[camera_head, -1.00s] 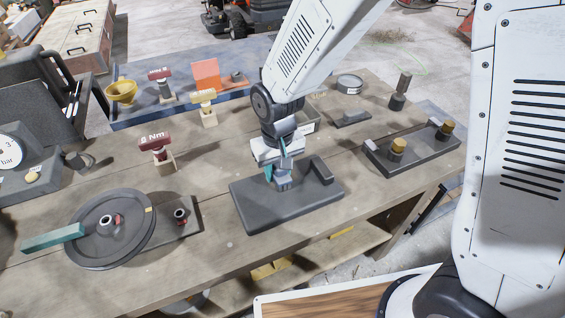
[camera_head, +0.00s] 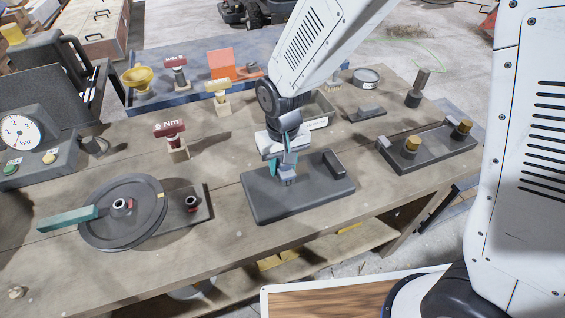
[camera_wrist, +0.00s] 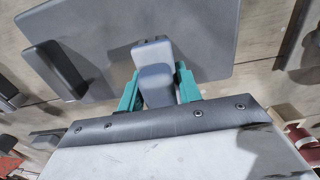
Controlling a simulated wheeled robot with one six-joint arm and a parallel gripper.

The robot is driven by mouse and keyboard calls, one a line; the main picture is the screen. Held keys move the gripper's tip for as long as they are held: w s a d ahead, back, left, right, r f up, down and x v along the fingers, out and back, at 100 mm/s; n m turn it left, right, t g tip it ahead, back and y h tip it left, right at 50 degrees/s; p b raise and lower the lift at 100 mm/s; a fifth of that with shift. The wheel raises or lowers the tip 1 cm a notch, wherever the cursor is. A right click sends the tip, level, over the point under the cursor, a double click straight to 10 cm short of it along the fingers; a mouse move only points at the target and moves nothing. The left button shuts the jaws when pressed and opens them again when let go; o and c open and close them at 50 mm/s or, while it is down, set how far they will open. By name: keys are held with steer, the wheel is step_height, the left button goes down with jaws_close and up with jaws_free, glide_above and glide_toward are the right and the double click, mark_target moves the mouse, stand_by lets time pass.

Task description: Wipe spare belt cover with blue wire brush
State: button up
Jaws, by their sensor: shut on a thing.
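A dark grey flat plate with a raised bar at one end, which looks like the spare belt cover (camera_head: 262,205), lies on the wooden bench. It fills the upper part of the wrist view (camera_wrist: 205,30). My gripper (camera_head: 286,172) points down over the middle of this plate. Its teal fingers (camera_wrist: 158,88) are shut on a small blue-grey block, which appears to be the blue wire brush (camera_wrist: 154,68). The brush's lower face is hidden, so I cannot tell whether it touches the plate.
A round dark wheel with a teal handle (camera_head: 95,240) lies left of the plate. A tray with brass-coloured knobs (camera_head: 435,155) stands right. A red-labelled stand (camera_head: 176,140) and a pressure gauge (camera_head: 20,132) are further left. Bare bench (camera_head: 225,175) shows left of the plate.

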steer(key=shift+f, duration=0.3)
steer(key=shift+d, duration=0.15)
steer(key=shift+w+d+r, duration=0.15)
steer(key=shift+w+d, duration=0.05)
steer(key=shift+d, duration=0.45)
steer(key=shift+w+d, duration=0.25)
steer(key=shift+d, duration=0.5)
steer(key=shift+s+a+f, duration=0.1)
steer(key=shift+s+a, duration=0.15)
steer(key=shift+a, duration=0.55)
steer(key=shift+s+a+f, duration=0.1)
steer(key=shift+s+a, duration=0.15)
steer(key=shift+a, duration=0.5)
steer(key=shift+w+d, duration=0.25)
steer(key=shift+d, duration=0.55)
steer(key=shift+w+d, duration=0.2)
steer(key=shift+d, duration=0.55)
steer(key=shift+s+a, duration=0.25)
steer(key=shift+a, duration=0.55)
steer(key=shift+s+a, duration=0.2)
steer(key=shift+a, duration=0.55)
